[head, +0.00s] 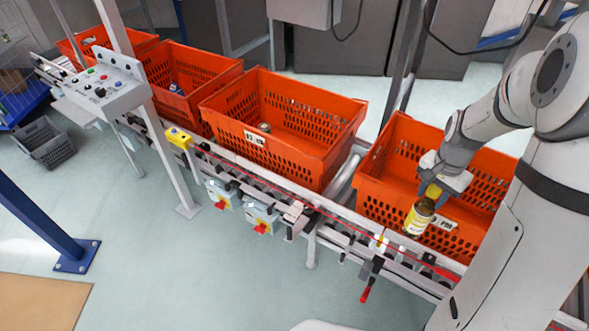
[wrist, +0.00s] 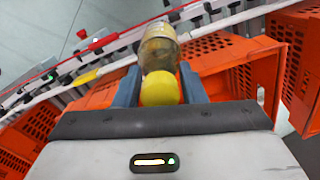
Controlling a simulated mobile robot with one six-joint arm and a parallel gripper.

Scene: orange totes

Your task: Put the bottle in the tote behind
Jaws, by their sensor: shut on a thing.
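In the wrist view the bottle (wrist: 159,52) sits between the two blue-grey fingers (wrist: 160,88), with the yellow cap towards the camera. The inside of the rightmost tote is partly hidden by my arm.
More orange totes stand in a row on the conveyor: one in the middle (head: 340,140) with a small item (head: 264,128) inside, and others further left (head: 205,70). A conveyor rail (head: 345,228) runs along the front. A control box (head: 100,82) stands at the left.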

